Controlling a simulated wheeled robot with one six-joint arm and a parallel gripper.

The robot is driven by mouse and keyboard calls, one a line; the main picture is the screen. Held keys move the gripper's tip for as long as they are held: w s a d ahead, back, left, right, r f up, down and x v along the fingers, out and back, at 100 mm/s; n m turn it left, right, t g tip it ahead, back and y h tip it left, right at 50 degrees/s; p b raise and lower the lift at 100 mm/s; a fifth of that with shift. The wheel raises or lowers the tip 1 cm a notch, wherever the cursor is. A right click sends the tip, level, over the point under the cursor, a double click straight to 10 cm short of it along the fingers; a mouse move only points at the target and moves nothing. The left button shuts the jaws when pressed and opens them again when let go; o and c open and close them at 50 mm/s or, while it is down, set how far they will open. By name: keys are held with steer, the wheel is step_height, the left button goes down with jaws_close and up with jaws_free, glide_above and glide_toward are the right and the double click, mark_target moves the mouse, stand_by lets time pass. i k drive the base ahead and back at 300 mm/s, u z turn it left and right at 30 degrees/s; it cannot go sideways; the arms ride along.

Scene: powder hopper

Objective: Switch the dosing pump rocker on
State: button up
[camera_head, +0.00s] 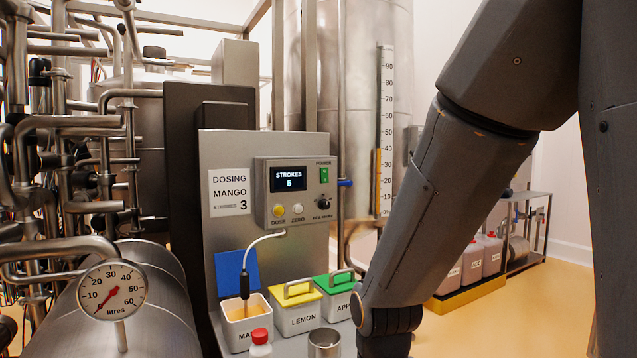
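The dosing pump control box (293,192) is mounted on a grey upright panel in the head view. Its green power rocker (324,175) sits at the upper right under the word POWER. Which way the rocker is tipped is too small to tell. The display (289,179) is lit and reads STROKES 5. Below are a yellow DOSE button (278,211), a white ZERO button (298,209) and a black knob (324,201). My arm comes down from the upper right to a wrist at the bottom, right of the box; my gripper is out of view.
A sign (230,192) reads DOSING MANGO STROKES 3. Below stand an open mango tub (238,332) with a tube in it, lidded lemon (303,321) and apple tubs (338,308), a red-capped bottle (261,345) and a metal cup (324,347). Pipes crowd the left.

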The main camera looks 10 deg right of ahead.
mark_target(324, 174)
steer(key=z, duration=0.45)
steer(key=i, duration=0.85)
steer(key=u, duration=0.35)
